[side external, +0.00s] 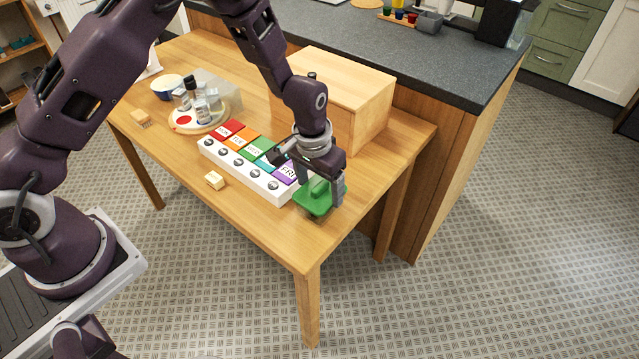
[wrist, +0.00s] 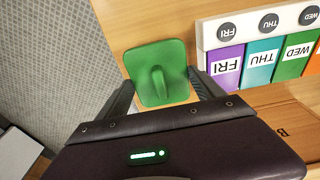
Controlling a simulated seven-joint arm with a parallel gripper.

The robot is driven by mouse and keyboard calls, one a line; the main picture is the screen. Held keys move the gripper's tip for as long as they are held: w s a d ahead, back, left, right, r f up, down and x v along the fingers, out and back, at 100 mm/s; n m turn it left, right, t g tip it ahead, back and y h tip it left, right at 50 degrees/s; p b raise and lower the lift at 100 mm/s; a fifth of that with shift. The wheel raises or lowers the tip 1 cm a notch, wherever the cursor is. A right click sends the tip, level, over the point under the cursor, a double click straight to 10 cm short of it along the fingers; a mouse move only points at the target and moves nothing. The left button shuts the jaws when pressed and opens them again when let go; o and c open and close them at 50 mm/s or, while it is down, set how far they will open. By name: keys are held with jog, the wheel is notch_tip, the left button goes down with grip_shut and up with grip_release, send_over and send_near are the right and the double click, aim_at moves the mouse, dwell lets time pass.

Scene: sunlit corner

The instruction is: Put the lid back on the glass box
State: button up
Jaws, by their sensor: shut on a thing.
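The green lid (side external: 313,201) with a raised grip on top is at the near right end of the wooden table, beside the pill organizer's purple FRI end. In the wrist view the lid (wrist: 158,60) is a rounded green square between my fingers. My gripper (side external: 320,186) points down and is shut on the lid; its fingers also show in the wrist view (wrist: 162,82). I cannot tell whether a glass box is under the lid. A pale, see-through shape (side external: 218,86) stands behind the bottles, but I cannot tell whether it is the glass box.
The white pill organizer (side external: 243,172) with coloured lids lies close to my gripper. A wooden box (side external: 345,85) stands behind it. A round tray (side external: 190,126) holds bottles. The table's front right corner is clear.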

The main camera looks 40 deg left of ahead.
jog(key=shift+f, duration=0.15)
jog(key=o, duration=1.4)
jog(key=shift+c, duration=0.2)
jog(key=shift+r, duration=4.05)
